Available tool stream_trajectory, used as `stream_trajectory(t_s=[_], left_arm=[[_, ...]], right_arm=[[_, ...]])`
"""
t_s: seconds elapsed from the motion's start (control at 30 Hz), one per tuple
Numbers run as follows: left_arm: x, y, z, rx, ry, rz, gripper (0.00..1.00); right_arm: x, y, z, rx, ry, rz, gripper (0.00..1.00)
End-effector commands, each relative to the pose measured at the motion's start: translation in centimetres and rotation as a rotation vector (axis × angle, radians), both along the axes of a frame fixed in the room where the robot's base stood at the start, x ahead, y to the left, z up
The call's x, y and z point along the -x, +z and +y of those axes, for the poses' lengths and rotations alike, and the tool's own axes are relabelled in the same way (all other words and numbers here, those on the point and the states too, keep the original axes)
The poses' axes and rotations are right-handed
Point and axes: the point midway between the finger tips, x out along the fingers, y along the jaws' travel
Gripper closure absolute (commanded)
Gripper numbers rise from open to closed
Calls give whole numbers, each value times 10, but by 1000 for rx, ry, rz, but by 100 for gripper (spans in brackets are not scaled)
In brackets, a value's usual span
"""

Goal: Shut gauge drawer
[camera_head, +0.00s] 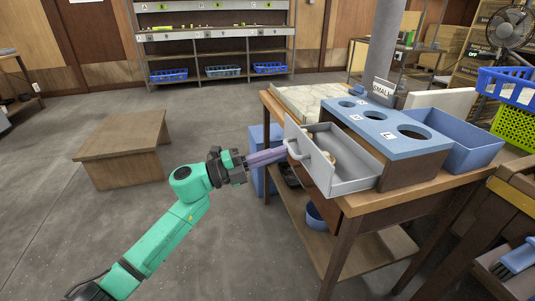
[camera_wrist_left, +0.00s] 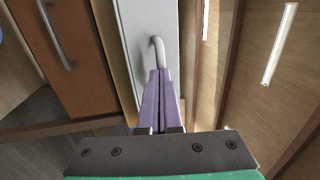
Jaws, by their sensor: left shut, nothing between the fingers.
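The gauge drawer (camera_head: 345,184) is a light grey drawer pulled out from the wooden box with a blue top (camera_head: 380,128) on the table. Several pale mushroom-like items lie partly hidden inside it. Its front carries a curved handle (camera_head: 298,151), and the handle also shows in the left wrist view (camera_wrist_left: 158,48). My left gripper (camera_head: 284,152) has purple fingers, shut and empty, with their tips at the drawer front beside the handle. In the left wrist view the fingertips (camera_wrist_left: 159,75) lie close to the handle's lower end; I cannot tell if they touch.
The blue top has several round holes with labels. A blue bin (camera_head: 466,138) stands right of the box on the wooden table (camera_head: 350,205). A low wooden table (camera_head: 125,143) stands on the floor at left. Shelving with blue baskets is at the back.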

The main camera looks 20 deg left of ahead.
Motion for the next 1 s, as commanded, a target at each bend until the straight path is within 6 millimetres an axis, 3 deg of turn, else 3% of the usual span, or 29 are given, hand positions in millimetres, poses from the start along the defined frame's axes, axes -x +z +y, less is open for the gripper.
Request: stream_trajectory(t_s=[0.23, 0.4, 0.57, 1.0], left_arm=[[-38, 3, -61, 3, -1, -3, 100], [-58, 1, -93, 0, -2, -3, 100], [-64, 1, -104, -4, -1, -2, 100], [-64, 2, -102, -2, -1, -5, 100]], right_arm=[[0, -15, -7, 24, -16, 37, 50], [0, -12, -7, 21, -14, 32, 50], [1, -9, -6, 19, -13, 31, 50], [1, -9, -6, 19, -12, 32, 50]])
